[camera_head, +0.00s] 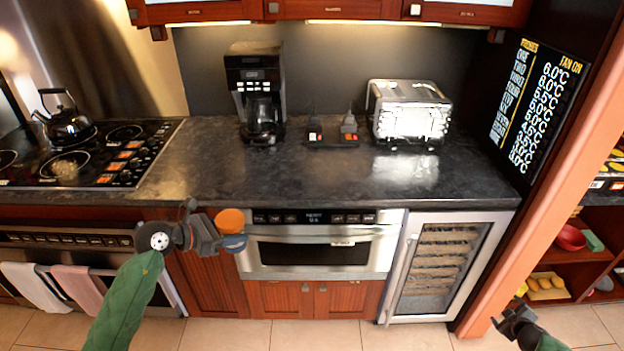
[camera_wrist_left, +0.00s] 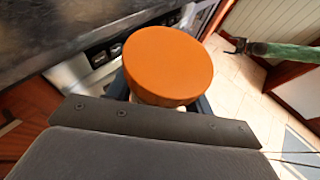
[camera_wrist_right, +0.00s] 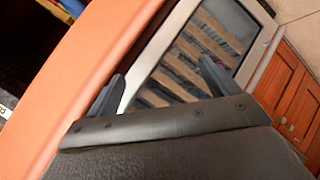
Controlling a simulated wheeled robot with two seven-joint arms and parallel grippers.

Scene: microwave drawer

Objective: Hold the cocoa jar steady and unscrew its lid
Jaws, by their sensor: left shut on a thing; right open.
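The cocoa jar's orange lid (camera_head: 230,221) sits on top of the jar, whose blue-grey body (camera_head: 235,243) shows just below it in the head view. My left gripper (camera_head: 217,240) is shut on the jar, holding it in the air in front of the counter. In the left wrist view the round orange lid (camera_wrist_left: 168,65) faces the camera and hides most of the jar. My right gripper (camera_head: 512,322) is at the lower right, far from the jar. In the right wrist view its two fingers (camera_wrist_right: 162,88) are apart with nothing between them.
The dark counter (camera_head: 310,180) holds a coffee maker (camera_head: 257,95), shakers (camera_head: 331,132) and a toaster (camera_head: 409,112). Below are a microwave drawer (camera_head: 318,252) and a wine cooler (camera_head: 440,265). An orange post (camera_head: 540,190) stands near my right gripper. The floor (camera_head: 420,336) between the arms is clear.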

